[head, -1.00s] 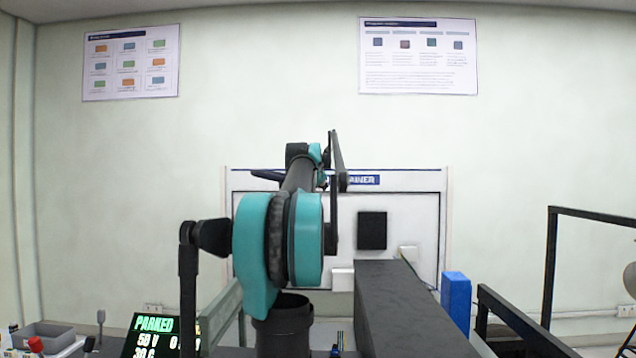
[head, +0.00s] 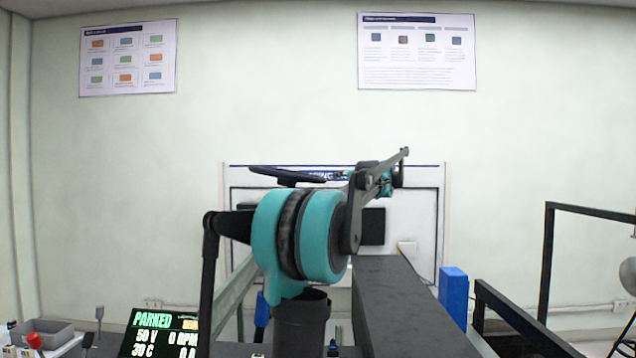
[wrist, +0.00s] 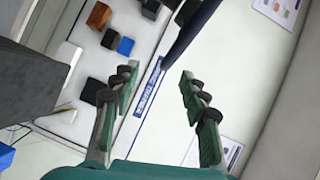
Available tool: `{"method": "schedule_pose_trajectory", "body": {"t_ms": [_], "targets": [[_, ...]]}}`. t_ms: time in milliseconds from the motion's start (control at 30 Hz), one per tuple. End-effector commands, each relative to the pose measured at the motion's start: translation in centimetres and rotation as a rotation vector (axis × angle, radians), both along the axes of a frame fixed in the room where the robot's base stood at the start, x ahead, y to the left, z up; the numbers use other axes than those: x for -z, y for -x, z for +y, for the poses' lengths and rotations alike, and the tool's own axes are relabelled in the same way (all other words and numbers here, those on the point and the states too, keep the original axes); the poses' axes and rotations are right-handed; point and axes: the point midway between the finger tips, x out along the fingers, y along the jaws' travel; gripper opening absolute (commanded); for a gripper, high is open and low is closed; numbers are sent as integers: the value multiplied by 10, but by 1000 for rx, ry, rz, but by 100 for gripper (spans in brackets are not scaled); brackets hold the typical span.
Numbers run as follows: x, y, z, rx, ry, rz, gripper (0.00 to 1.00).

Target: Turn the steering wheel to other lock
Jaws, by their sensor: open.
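The steering wheel (head: 285,175) is a dark, thin rim seen nearly edge-on in the head view, in front of the white trainer board. In the wrist view, a dark curved piece of its rim (wrist: 188,42) shows at the top, ahead of my fingertips and nearer the right finger. My gripper (wrist: 160,78) is open, its two fingers apart with nothing between them. The rim looks clear of the fingers.
The trainer board (head: 425,215) stands behind, with a black square box on it. A dark beam (head: 400,300) runs forward at centre right, with a blue block (head: 453,295) beside it. A display (head: 160,333) reading PARKED is at lower left.

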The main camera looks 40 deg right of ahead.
Motion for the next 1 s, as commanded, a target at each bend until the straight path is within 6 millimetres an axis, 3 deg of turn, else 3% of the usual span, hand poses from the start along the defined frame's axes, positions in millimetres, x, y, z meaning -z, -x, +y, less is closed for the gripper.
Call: {"method": "schedule_pose_trajectory", "body": {"t_ms": [167,367,1000], "targets": [[-18,8,-4,-3,-177,-117,44],[-19,-9,-6,-7,-194,-128,44],[-13,-130,-24,-6,-192,-127,44]]}}
